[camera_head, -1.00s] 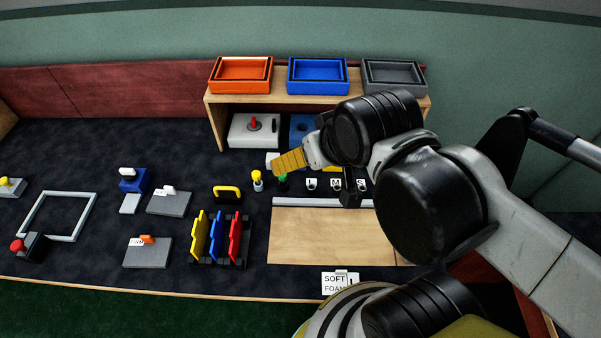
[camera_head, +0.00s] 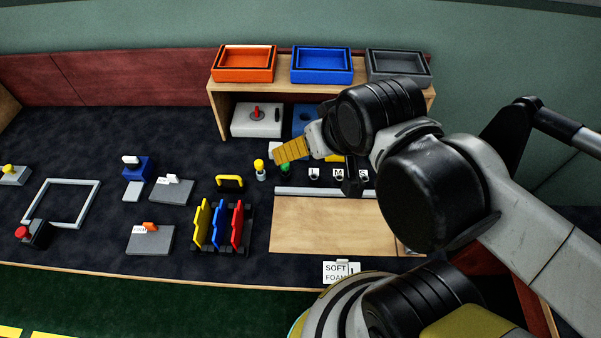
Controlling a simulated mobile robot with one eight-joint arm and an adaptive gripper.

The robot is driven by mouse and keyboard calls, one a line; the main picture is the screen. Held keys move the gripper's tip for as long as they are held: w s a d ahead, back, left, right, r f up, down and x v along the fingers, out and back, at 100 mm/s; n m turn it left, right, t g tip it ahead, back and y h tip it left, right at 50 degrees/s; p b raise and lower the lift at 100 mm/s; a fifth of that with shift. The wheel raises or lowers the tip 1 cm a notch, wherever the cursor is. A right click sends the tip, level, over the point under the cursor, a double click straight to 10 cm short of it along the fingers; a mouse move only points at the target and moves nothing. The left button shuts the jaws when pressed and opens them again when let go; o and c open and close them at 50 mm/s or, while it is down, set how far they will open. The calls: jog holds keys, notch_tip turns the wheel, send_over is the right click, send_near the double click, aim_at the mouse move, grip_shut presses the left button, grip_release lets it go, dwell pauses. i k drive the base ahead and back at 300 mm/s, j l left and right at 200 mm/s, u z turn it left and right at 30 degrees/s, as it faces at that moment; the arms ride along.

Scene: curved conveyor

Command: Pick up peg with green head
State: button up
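The peg with green head (camera_head: 285,167) stands on the dark table in front of the wooden shelf, just right of a peg with a yellow head (camera_head: 260,168). Only part of the green head shows, right below the tip of my gripper. My gripper (camera_head: 293,150) shows as a yellow ribbed finger pointing left and a dark finger (camera_head: 350,180) to its right, partly hidden by my wrist. I cannot tell whether it touches the green peg, and I see nothing held in it.
The shelf (camera_head: 215,95) behind carries an orange tray (camera_head: 244,76), a blue tray (camera_head: 321,77) and a grey tray (camera_head: 398,78). Labelled white pieces (camera_head: 314,174) stand right of the pegs. A wooden board (camera_head: 325,225) and a rack of coloured plates (camera_head: 222,225) lie in front.

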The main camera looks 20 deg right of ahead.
aim_at(284, 167)
jog(key=i+j+z, duration=0.1)
jog(key=j+z, duration=0.35)
jog(key=j, duration=0.4)
jog(key=j+z, duration=0.4)
jog(key=j, duration=0.45)
